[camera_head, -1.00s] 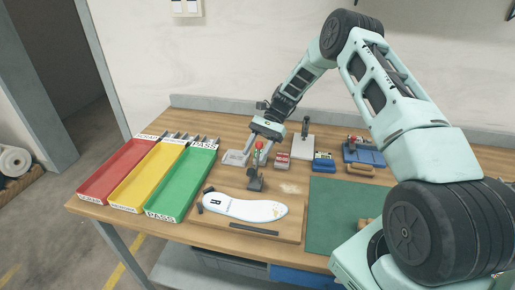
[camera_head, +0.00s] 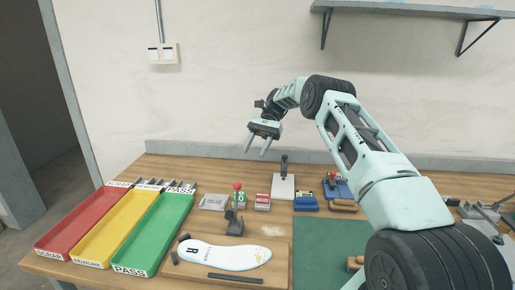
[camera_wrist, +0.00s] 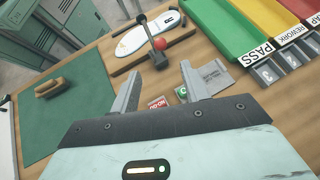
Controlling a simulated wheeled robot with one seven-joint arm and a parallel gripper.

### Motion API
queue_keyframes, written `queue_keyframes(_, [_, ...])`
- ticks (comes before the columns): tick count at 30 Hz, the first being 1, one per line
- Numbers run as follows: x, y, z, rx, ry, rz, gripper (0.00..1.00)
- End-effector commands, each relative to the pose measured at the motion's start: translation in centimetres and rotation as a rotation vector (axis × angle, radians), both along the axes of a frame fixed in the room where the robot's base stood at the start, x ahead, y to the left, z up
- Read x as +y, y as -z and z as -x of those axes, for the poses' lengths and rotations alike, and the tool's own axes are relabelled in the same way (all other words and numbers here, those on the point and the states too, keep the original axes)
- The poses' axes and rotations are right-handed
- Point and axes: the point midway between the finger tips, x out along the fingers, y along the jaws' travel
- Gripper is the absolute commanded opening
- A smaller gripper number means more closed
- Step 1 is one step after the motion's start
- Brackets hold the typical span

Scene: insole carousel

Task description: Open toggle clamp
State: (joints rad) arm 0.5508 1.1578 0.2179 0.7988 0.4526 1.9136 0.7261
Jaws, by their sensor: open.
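The toggle clamp (camera_head: 235,220) is a dark grey clamp with a red ball on its upright handle. It stands at the back edge of a wooden board (camera_head: 277,263). It also shows in the wrist view (camera_wrist: 160,54), with the red ball toward my camera. A white insole (camera_head: 225,256) marked R lies on the board in front of the clamp; in the wrist view the insole (camera_wrist: 142,40) lies beyond the clamp. My gripper (camera_head: 255,152) is open and empty, raised above and behind the clamp, apart from it. Its two fingers (camera_wrist: 160,88) show wide apart in the wrist view.
Red, yellow and green trays (camera_head: 153,235) stand at the left. Small red and blue blocks (camera_head: 305,201), a white plate with a dark upright part (camera_head: 284,185) and a blue fixture (camera_head: 338,189) stand along the back. A green mat (camera_head: 325,250) lies right of the board.

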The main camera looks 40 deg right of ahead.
Motion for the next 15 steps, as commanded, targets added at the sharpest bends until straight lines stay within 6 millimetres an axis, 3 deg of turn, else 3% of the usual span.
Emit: queue_keyframes(15, [-0.91, -0.69, -0.28, 0.001, -0.001, 0.000, 0.46])
